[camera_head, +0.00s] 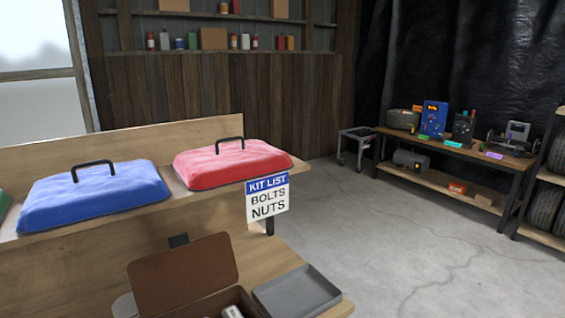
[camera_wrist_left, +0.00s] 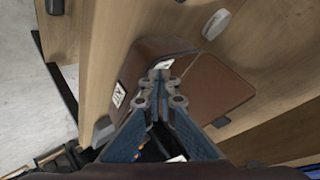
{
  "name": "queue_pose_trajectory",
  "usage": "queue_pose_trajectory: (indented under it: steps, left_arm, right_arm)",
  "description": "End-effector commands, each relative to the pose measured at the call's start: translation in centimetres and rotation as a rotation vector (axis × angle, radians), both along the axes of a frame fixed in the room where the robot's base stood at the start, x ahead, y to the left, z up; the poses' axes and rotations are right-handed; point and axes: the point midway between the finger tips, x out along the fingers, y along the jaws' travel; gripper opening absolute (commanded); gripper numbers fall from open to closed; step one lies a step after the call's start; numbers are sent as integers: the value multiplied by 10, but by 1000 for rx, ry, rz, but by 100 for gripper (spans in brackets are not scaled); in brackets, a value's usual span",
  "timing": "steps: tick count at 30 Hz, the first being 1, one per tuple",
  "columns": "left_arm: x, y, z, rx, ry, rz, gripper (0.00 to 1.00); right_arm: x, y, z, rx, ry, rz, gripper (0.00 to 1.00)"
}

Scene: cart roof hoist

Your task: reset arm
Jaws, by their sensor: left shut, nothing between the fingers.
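My left gripper (camera_wrist_left: 162,72) shows in the left wrist view, shut and empty, with its fingertips together. It is over or in front of a brown box (camera_wrist_left: 140,60); I cannot tell whether it touches it. The box's brown lid (camera_wrist_left: 220,92) also shows there. In the head view the raised brown lid (camera_head: 183,275) and the open box (camera_head: 205,306) stand at the bottom centre, with a pale object inside. Neither gripper shows in the head view. My right gripper is not in view.
A grey tray (camera_head: 296,291) lies right of the box. A blue lidded bin cover (camera_head: 95,196) and a red one (camera_head: 230,163) with black handles sit on the wooden shelf above. A kit list sign (camera_head: 267,198) hangs there. Open concrete floor (camera_head: 380,240) lies to the right.

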Motion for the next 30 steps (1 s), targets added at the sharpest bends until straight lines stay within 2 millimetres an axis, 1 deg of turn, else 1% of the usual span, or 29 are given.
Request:
queue_pose_trajectory:
  steps: [1,3,5,6,10,16,21,23,26,29,30]
  left_arm:
    - [-26,-10,-14,-74,76,43,0]
    - [-58,-22,-30,-161,176,101,0]
    - [-83,-31,-40,-219,250,141,0]
    - [-99,-38,-45,-256,296,165,0]
    - [-145,-56,-56,-347,430,236,0]
    - [-210,-82,-60,-458,614,326,0]
    - [-199,-81,-101,-447,627,327,0]
    - [-196,-82,-115,-445,631,327,0]
    - [-194,-82,-142,-441,643,329,0]
    - [-193,-83,-174,-438,656,329,0]
    - [-193,-83,-190,-436,663,331,0]
  right_arm:
    - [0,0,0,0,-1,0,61]
    - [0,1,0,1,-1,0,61]
    - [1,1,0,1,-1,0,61]
    - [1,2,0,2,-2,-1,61]
    - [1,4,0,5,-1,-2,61]
    - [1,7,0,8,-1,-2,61]
    - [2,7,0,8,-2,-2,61]
    - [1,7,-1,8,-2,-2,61]
    - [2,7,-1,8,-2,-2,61]
    - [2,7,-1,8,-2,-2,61]
    - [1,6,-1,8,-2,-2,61]
